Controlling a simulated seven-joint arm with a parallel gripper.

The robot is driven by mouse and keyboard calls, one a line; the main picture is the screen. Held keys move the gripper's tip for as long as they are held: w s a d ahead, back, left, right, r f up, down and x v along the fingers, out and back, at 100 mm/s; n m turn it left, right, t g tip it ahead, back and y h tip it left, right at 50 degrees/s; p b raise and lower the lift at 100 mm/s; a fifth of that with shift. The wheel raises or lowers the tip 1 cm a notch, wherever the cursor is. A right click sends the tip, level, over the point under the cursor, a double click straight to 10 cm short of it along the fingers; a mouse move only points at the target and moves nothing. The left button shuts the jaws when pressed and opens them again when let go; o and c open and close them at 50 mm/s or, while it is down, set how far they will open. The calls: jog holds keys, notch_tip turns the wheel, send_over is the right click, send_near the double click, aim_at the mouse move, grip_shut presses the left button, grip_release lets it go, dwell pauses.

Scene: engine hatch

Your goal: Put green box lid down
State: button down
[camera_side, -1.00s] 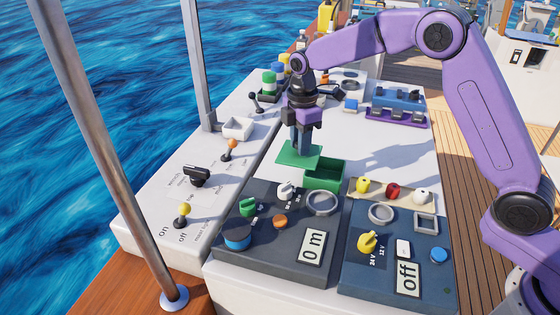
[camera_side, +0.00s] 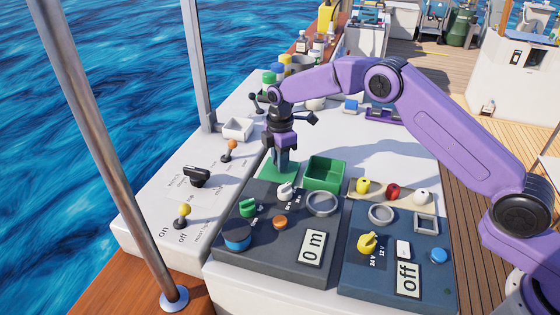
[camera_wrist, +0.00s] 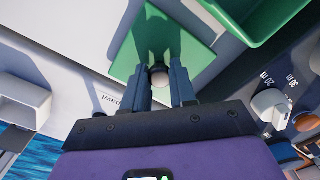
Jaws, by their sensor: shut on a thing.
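The green box lid (camera_side: 268,171) is a flat green plate just left of the open green box (camera_side: 326,173). It also shows in the wrist view (camera_wrist: 197,50), with a round knob (camera_wrist: 159,77) on it. My gripper (camera_side: 284,163) is above the lid, pointing down, with its fingers (camera_wrist: 162,84) shut on the knob. The lid is level and very low over the white top; I cannot tell whether it touches. The box stands open, and its inside shows in the side view. My fingers hide part of the lid.
A dark panel (camera_side: 262,262) with knobs, a ring and a "0 m" display lies in front of the lid. A second panel (camera_side: 398,285) is to its right. A small white tray (camera_side: 238,129) stands at the back left.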

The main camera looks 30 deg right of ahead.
jog(key=shift+f, duration=0.25)
jog(key=shift+f, duration=0.2)
jog(key=c, duration=0.9)
grip_release()
jog(key=shift+r, duration=0.1)
notch_tip(320, 180, up, 12)
jog(key=shift+r, duration=0.1)
